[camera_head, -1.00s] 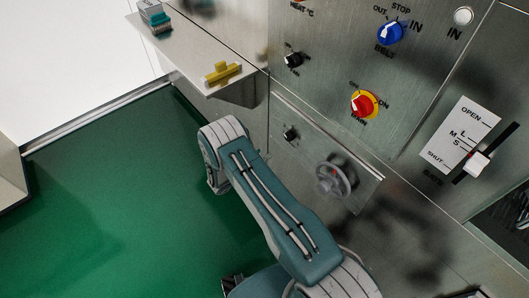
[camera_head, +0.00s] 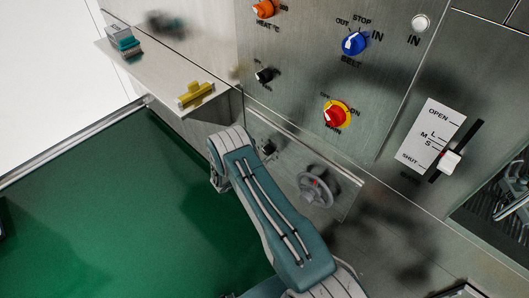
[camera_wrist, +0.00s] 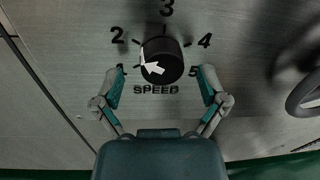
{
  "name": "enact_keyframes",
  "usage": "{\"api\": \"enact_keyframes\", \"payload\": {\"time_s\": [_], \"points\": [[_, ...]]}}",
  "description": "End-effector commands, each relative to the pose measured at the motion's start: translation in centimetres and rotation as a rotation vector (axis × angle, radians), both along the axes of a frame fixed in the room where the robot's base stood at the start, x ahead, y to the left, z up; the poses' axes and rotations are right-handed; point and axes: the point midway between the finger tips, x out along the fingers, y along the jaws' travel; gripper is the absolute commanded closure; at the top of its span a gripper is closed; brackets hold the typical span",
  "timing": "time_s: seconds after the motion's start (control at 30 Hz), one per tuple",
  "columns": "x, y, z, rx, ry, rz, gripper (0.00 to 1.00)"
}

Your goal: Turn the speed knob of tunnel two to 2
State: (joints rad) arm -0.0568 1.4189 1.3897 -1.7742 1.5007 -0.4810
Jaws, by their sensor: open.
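The speed knob (camera_wrist: 161,60) is black and round with a white arrow, on a grey metal panel in the wrist view. The numbers 3, 4 and 5 run around the top and right, with SPEED printed below. My gripper (camera_wrist: 161,70) is open, one finger on each side of the knob's lower part, with gaps at both sides; depth to the panel is unclear. In the head view, a small black knob (camera_head: 268,147) beside my arm appears to be this one; my gripper is hidden there.
A handwheel (camera_head: 316,189) is right of the knob; its rim enters the wrist view's right edge (camera_wrist: 300,90). Above are a red-yellow knob (camera_head: 336,114), a blue knob (camera_head: 354,43) and another black knob (camera_head: 264,75). A shelf (camera_head: 165,85) juts out at upper left.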

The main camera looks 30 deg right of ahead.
Motion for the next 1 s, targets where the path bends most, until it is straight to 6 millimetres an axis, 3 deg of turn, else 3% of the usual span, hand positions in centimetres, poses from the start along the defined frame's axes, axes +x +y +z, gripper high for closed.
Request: {"api": "enact_keyframes", "payload": {"time_s": [0.37,0.4,0.57,0.6,1.0], "points": [[0.26,-0.93,0.01,-0.001,0.001,0.001,0.08],[0.26,-0.92,0.01,-0.001,0.001,0.001,0.16],[0.27,-0.91,0.01,-0.001,0.0,0.001,0.88],[0.29,-0.92,0.0,-0.001,0.0,0.001,0.91],[0.41,-0.91,0.05,0.029,-0.078,0.004,0.91]]}}
